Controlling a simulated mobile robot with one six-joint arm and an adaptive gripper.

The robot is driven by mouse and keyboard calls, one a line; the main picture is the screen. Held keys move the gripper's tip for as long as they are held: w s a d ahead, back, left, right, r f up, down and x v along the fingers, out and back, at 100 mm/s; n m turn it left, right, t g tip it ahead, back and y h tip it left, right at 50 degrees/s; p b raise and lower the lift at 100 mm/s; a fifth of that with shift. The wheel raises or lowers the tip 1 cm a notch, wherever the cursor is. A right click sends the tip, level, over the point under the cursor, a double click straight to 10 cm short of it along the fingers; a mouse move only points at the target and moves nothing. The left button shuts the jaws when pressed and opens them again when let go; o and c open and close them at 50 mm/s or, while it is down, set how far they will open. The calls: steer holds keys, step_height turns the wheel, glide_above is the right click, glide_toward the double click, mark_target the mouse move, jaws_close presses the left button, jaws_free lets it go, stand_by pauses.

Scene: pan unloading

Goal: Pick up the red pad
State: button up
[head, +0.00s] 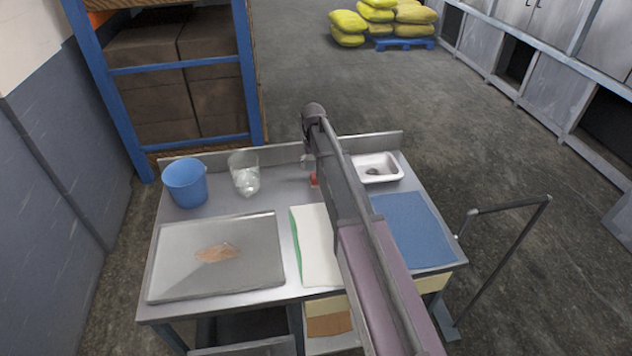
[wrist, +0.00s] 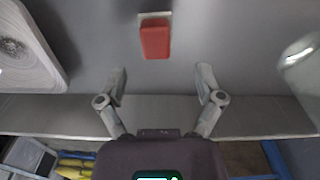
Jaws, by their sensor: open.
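The red pad (wrist: 155,40) is a small block with a pale strip along one end, lying on the grey steel table top in the wrist view. In the head view only a bit of the red pad (head: 314,180) shows beside my arm, near the back of the table. My gripper (wrist: 161,76) is open and empty, its two fingers spread apart. The pad lies beyond the fingertips in the wrist view, roughly centred between them and not touching them. In the head view my arm hides most of the gripper and part of the table's middle.
Nearby on the steel table (head: 225,300) are a metal pan (head: 385,176) to the right and a clear container (head: 244,172) to the left. A blue bucket (head: 185,183), a tray (head: 165,275) with a brown patch, a white-green board (head: 312,250) and a blue mat (head: 412,232) also lie there. A raised lip edges the back.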

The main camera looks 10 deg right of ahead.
mark_target(315, 175)
steer(key=shift+f, duration=0.15)
steer(key=shift+s+d+f+b, duration=0.1)
steer(key=shift+f+b, duration=1.15)
steer(key=shift+b, duration=0.05)
steer(key=shift+s+d+f+b, duration=0.1)
steer(key=shift+f+b, duration=1.15)
steer(key=shift+b, duration=0.05)
jaws_close()
